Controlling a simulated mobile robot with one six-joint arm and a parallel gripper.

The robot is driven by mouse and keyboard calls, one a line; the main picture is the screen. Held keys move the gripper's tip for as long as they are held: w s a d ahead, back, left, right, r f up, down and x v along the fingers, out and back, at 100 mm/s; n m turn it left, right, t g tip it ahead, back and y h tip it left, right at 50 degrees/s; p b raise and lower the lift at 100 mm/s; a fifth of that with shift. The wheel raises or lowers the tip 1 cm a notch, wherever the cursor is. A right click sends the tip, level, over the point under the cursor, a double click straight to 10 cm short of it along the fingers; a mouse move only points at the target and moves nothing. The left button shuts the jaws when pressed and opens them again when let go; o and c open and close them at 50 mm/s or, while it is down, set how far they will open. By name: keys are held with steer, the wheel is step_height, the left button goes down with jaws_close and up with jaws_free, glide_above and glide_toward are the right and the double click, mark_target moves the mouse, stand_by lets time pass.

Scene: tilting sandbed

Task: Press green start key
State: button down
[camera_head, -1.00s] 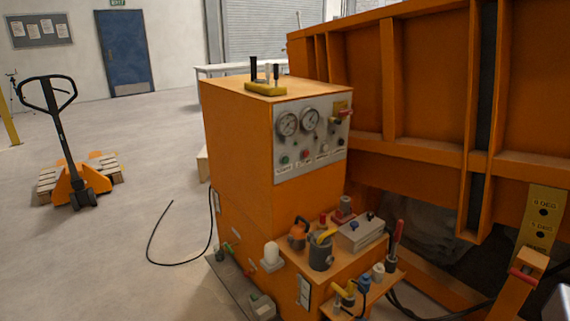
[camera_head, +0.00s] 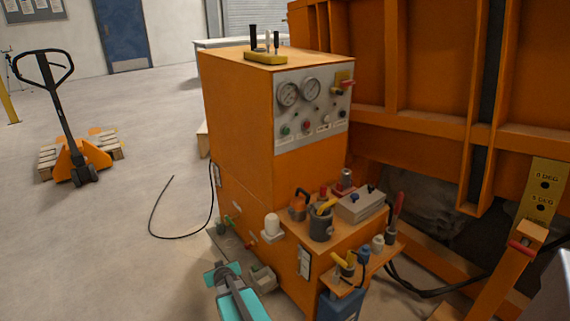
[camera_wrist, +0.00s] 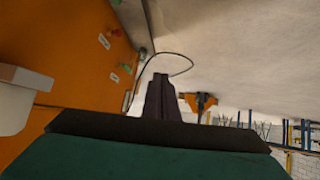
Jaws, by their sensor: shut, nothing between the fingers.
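A green round button (camera_head: 285,131) sits at the lower left of the grey control panel (camera_head: 335,110) on the orange cabinet (camera_head: 236,120). A red button (camera_head: 306,126) is just right of it, and two gauges are above. Button labels are too small to read. My gripper (camera_head: 218,272) is low at the bottom of the head view, in front of the cabinet's lower left and well below the panel. In the wrist view my gripper's dark fingers (camera_wrist: 160,98) are together and empty. The panel does not show in the wrist view.
A shelf with a grey mug (camera_head: 321,226) and a grey box (camera_head: 361,205) juts out below the panel. A white knob (camera_head: 272,226) sticks out nearby. A black cable (camera_head: 155,215) lies on the floor at left. A pallet jack (camera_head: 75,150) stands further left, with open floor between.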

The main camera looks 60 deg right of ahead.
steer(key=w+d+r+t+h, duration=0.1)
steer(key=d+r+t+h, duration=0.2)
steer(key=d+r, duration=0.85)
steer(key=n+t+h+b, duration=0.2)
steer(key=t+h+b, duration=0.1)
steer(key=t+h, duration=0.55)
glide_toward(286, 131)
steer(key=s+r+t+y, duration=0.1)
steer(key=s+r+y, duration=0.1)
steer(key=s+r, duration=0.4)
steer(key=shift+s+d+f+h, duration=0.25)
steer(key=shift+s+d+f, duration=0.05)
steer(key=shift+s, duration=0.15)
steer(key=shift+w, duration=0.1)
steer(key=w+d+p, duration=0.1)
steer(key=w+d, duration=0.1)
steer(key=w, duration=0.6)
steer(key=shift+d, duration=0.4)
